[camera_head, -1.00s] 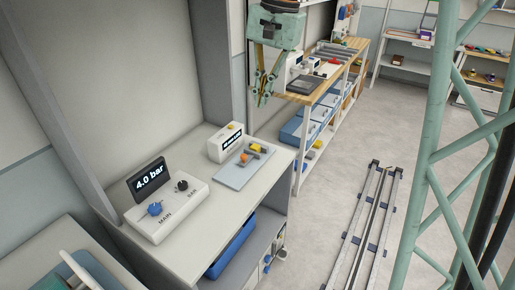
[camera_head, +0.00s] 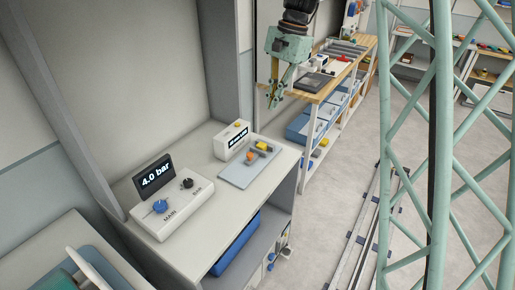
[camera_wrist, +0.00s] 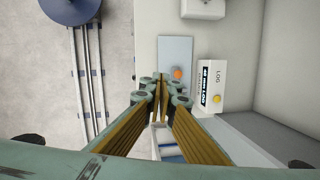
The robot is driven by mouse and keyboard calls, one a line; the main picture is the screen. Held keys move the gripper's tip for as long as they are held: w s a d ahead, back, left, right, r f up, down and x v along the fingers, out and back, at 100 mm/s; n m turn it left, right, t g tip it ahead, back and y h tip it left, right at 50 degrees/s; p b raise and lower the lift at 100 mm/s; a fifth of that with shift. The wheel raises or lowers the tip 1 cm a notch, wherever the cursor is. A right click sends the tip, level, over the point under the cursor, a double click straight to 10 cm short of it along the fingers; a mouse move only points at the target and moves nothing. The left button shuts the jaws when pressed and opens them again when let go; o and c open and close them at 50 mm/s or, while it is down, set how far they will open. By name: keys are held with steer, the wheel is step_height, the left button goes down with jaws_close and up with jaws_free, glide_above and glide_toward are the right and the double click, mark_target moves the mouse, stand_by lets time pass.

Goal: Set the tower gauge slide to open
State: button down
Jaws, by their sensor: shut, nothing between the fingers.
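My gripper (camera_head: 273,101) is shut and empty, raised above the far end of the white bench (camera_head: 215,190). Its fingertips (camera_wrist: 162,84) come together in the wrist view. On the bench lies a blue-grey plate (camera_head: 240,178) with a small fixture (camera_head: 258,150) of grey, yellow and orange parts. I cannot tell for sure whether this is the tower gauge, nor how its slide is set. In the wrist view the plate (camera_wrist: 176,50) and an orange part (camera_wrist: 177,73) show just beyond the fingertips, which partly hide the fixture.
A white box (camera_head: 232,141) marked LOG, with a display and yellow button, stands beside the plate. A control box (camera_head: 170,209) with a blue knob and a "4.0 bar" display stands nearer. A wooden-topped shelf (camera_head: 330,85) stands behind. Floor rails (camera_head: 360,240) run at right.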

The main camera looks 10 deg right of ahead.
steer(key=w+d+f+m, duration=0.2)
steer(key=w+f, duration=0.4)
steer(key=f, duration=0.2)
steer(key=w+d+f+m+g+y+p, duration=0.1)
steer(key=w+f, duration=0.5)
steer(key=f, duration=0.3)
steer(key=shift+d+f+m, duration=0.25)
steer(key=shift+d+m, duration=0.1)
steer(key=shift+m, duration=0.05)
steer(key=shift+f, duration=0.15)
glide_toward(254, 159)
steer(key=d+f, duration=0.1)
steer(key=w+d+f, duration=0.1)
steer(key=f, duration=0.1)
steer(key=shift+d+b, duration=0.3)
steer(key=shift+d, duration=0.1)
steer(key=a, duration=0.2)
steer(key=shift+s+a+f, duration=0.3)
steer(key=shift+s, duration=0.05)
steer(key=shift+s+a+f, duration=0.15)
steer(key=shift+a, duration=0.55)
